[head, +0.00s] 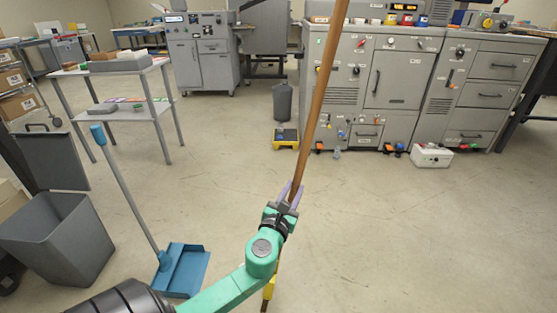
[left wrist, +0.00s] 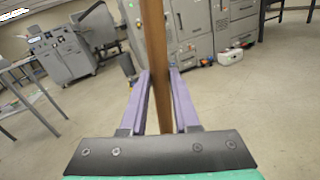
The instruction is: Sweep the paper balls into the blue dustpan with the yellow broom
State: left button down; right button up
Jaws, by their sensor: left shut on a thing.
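My left gripper (head: 290,194) is shut on the broom's brown wooden handle (head: 318,110). The handle stands nearly upright, leaning a little right at the top, and runs out of the head view's top edge. A yellow part of the broom (head: 270,287) shows low beside my green arm, which hides most of it. In the left wrist view the handle (left wrist: 155,40) passes between the purple fingers (left wrist: 158,78). The blue dustpan (head: 186,272) lies on the floor to the left, with its long grey handle leaning up and left. I cannot make out any paper balls. My right gripper is out of view.
A grey bin (head: 58,240) stands left of the dustpan. A grey two-level table (head: 112,115) is behind it. Grey machine cabinets (head: 385,90) line the back, with a white box (head: 432,156) and a yellow item (head: 286,139) on the floor. The floor at right is clear.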

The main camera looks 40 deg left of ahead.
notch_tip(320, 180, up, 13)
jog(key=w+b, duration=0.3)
pick_arm(q)
jog(key=w+a+r+n+y, duration=0.2)
jog(key=w+a+r+n, duration=0.1)
jog(key=w+a, duration=0.65)
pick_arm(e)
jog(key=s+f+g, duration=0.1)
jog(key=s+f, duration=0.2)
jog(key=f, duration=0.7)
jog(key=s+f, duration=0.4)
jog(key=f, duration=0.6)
pick_arm(q)
notch_tip(320, 180, down, 6)
jog(key=s+a+b, duration=0.2)
jog(key=b, duration=0.4)
jog(key=shift+s+a+r+g+b, duration=0.2)
jog(key=shift+a+g+b, duration=0.1)
jog(key=shift+a+g, duration=0.1)
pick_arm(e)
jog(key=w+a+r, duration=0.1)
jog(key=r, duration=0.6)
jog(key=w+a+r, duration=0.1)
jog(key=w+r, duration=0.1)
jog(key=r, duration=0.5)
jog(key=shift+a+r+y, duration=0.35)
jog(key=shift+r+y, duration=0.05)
